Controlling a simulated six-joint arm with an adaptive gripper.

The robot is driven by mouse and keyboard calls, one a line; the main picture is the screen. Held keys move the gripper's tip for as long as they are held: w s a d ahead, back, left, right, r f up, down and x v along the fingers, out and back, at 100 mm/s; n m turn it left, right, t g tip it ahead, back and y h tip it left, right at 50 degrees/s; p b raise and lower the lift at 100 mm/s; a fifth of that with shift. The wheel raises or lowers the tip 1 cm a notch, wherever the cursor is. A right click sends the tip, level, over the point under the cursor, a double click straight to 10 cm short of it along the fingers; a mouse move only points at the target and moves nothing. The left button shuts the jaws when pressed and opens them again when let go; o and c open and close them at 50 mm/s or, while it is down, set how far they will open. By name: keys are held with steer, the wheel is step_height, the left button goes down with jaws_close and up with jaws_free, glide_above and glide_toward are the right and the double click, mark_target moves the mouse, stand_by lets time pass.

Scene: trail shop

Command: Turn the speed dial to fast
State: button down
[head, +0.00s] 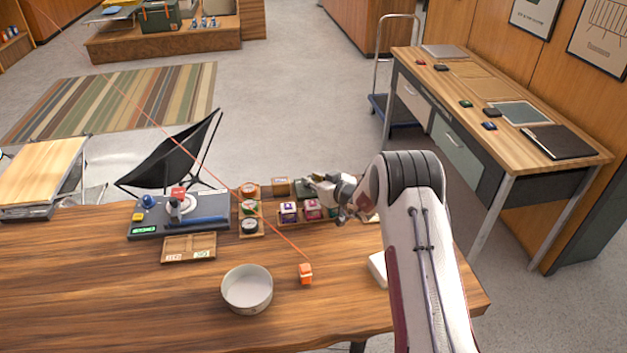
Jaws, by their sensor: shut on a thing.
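My gripper (322,184) is at the back of the wooden table, above a dark boxy item (304,189). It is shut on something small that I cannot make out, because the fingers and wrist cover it. A dark grey panel (208,207) lies at the table's left, well apart from my gripper. It carries a white round part with a red top (179,193), a blue knob (148,201), a yellow block (138,217) and a blue bar (197,220). No dial marked with speeds can be read at this size.
A wooden rack with round gauges (250,226) and small boxes (288,211) stand left of my gripper. The front left table is clear.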

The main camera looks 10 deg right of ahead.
steer(key=shift+a+r+m+t+h, duration=0.15)
steer(key=shift+m+t+h, duration=0.35)
steer(key=shift+m+h, duration=0.85)
steer(key=c, duration=1.9)
jaws_free()
steer(key=shift+s, duration=0.15)
steer(key=shift+v, duration=5.85)
